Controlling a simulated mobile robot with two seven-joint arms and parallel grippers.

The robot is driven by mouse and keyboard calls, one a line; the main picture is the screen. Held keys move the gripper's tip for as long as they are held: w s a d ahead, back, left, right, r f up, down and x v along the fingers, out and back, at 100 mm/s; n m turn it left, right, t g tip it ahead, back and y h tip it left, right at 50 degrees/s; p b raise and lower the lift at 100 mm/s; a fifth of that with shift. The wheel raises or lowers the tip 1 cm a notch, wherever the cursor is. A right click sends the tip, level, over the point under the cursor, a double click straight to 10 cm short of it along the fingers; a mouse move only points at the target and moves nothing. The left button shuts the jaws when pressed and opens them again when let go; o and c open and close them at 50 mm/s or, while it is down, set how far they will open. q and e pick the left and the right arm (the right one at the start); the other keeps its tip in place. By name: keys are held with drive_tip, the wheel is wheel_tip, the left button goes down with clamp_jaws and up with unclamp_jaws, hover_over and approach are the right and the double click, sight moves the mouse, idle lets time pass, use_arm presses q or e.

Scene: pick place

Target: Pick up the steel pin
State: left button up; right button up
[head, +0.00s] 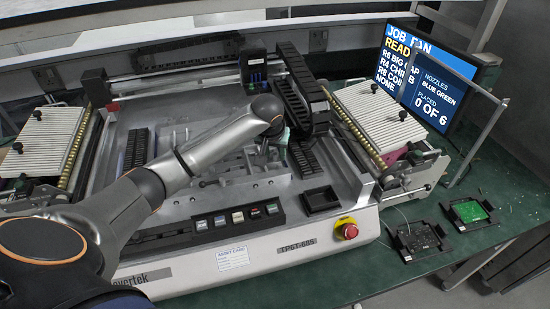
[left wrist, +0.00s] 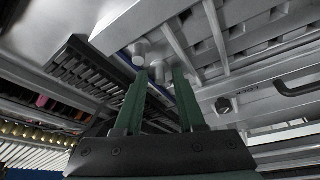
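My left gripper (left wrist: 160,76) points at the machine bed, its two dark green fingers apart. In the head view my left gripper (head: 274,141) is over the middle of the bed, mostly hidden by my own arm. In the left wrist view a small pale round peg (left wrist: 157,69) shows in the gap near the fingertips, and another light peg (left wrist: 139,50) is just beyond the left finger. I cannot tell for certain which is the steel pin, and neither looks clamped. The pin cannot be made out in the head view. My right gripper is not in view.
The machine bed (head: 165,120) carries a black cable chain (head: 300,95), a row of labelled switches (head: 237,217) and a red emergency button (head: 346,230). Feeder banks (head: 380,115) stand at both sides. A monitor (head: 425,80) and circuit boards (head: 418,240) are at right.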

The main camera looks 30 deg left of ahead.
use_arm(q)
clamp_jaws()
idle(0.4)
